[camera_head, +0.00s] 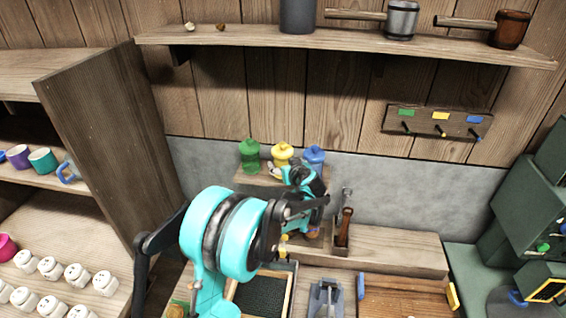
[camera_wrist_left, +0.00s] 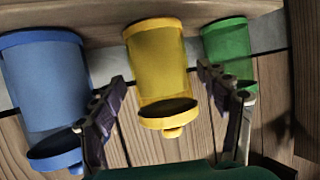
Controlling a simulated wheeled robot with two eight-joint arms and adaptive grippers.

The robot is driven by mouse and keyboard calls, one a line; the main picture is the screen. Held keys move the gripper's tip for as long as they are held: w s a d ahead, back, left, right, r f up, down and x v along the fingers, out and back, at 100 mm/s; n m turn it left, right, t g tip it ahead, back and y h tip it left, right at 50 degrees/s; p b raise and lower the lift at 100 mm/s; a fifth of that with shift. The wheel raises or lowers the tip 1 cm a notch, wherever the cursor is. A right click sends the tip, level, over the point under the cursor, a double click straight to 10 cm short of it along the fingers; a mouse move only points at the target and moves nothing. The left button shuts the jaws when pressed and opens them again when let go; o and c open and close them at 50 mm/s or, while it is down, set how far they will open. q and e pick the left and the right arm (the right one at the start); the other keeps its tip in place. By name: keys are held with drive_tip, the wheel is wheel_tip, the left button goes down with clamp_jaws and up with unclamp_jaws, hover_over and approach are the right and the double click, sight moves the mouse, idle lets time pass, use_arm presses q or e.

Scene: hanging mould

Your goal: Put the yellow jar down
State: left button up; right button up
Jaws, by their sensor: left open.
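The yellow jar (camera_head: 282,151) stands upright on a small wooden step (camera_head: 250,178) against the grey wall, between a green jar (camera_head: 249,158) and a blue jar (camera_head: 316,155). My left gripper (camera_head: 290,172) is in front of it and hides its lower part. In the left wrist view, where things appear upside down, the yellow jar (camera_wrist_left: 158,65) shows between the two open fingers of my left gripper (camera_wrist_left: 161,76). The fingers are spread to either side, with gaps to the jar. The blue jar (camera_wrist_left: 45,85) and green jar (camera_wrist_left: 228,50) flank it. My right gripper is not in view.
A hook rack (camera_head: 437,122) hangs on the wall. A wooden-handled tool (camera_head: 345,222) stands right of the gripper. Trays (camera_head: 405,298) lie in front.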

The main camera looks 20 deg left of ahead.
use_arm(q)
drive_tip(key=v, duration=1)
drive_tip(key=s+d+f+m+g+h, duration=0.1)
drive_tip(key=s+d+m+h, duration=0.1)
drive_tip(key=s, duration=0.8)
drive_tip(key=s+d+f+m+g+h, duration=0.1)
drive_tip(key=s+d+f+m+h, duration=0.1)
drive_tip(key=s, duration=0.8)
drive_tip(key=s+d+f+m+h, duration=0.1)
drive_tip(key=s+d+m+h, duration=0.3)
drive_tip(key=s, duration=0.6)
drive_tip(key=shift+s+d+f+g+h+p, duration=0.25)
drive_tip(key=shift+s+d+g+h+p, duration=0.2)
drive_tip(key=shift+d, duration=0.3)
